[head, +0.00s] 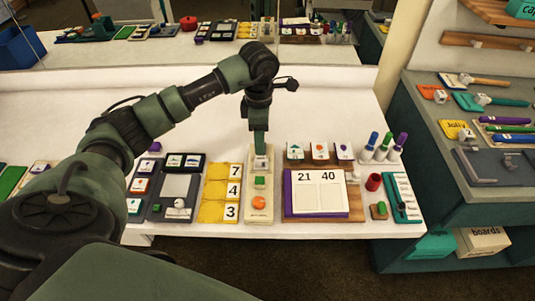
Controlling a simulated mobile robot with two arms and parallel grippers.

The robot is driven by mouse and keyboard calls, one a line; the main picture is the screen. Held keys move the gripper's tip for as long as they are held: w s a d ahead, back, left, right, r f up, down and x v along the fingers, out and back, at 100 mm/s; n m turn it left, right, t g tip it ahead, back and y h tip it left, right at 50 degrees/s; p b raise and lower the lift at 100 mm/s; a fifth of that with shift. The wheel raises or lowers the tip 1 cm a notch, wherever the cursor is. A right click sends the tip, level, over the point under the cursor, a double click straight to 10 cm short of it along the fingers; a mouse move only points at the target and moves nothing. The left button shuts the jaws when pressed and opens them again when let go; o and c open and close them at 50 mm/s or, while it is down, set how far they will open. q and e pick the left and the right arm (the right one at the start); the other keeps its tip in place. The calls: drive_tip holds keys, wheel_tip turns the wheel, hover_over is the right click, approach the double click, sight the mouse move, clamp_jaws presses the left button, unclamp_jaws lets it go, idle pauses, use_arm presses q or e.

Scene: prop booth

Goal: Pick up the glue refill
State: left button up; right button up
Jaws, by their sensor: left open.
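My left gripper (261,150) points straight down above the far end of a narrow cream board (249,208). It is open. A small pale piece (261,163) lies at that end of the board, right below or between the fingers; I cannot tell if they touch it. A green block (259,182) and an orange round piece (259,203) sit nearer on the same board. No label lets me tell which thing is the glue refill. My right gripper is not in view.
Yellow number cards (222,193) and a dark tray (176,188) stand left of the board. A purple-edged board (317,196) marked 21 40 is right. Markers (383,148) stand behind. A mirror lines the back. The white table (330,95) is clear farther back.

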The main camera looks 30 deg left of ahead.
sight(260, 158)
use_arm(q)
drive_tip(key=shift+s+d+f+p, duration=0.1)
drive_tip(key=shift+s+f+p, duration=0.25)
drive_tip(key=shift+f, duration=0.3)
drive_tip(key=shift+s+d+f+p, duration=0.1)
drive_tip(key=shift+s+f+p, duration=0.2)
drive_tip(key=shift+f, duration=0.3)
drive_tip(key=f, duration=0.3)
drive_tip(key=shift+w+p, duration=0.35)
drive_tip(key=shift+f, duration=0.55)
drive_tip(key=c, duration=0.8)
clamp_jaws()
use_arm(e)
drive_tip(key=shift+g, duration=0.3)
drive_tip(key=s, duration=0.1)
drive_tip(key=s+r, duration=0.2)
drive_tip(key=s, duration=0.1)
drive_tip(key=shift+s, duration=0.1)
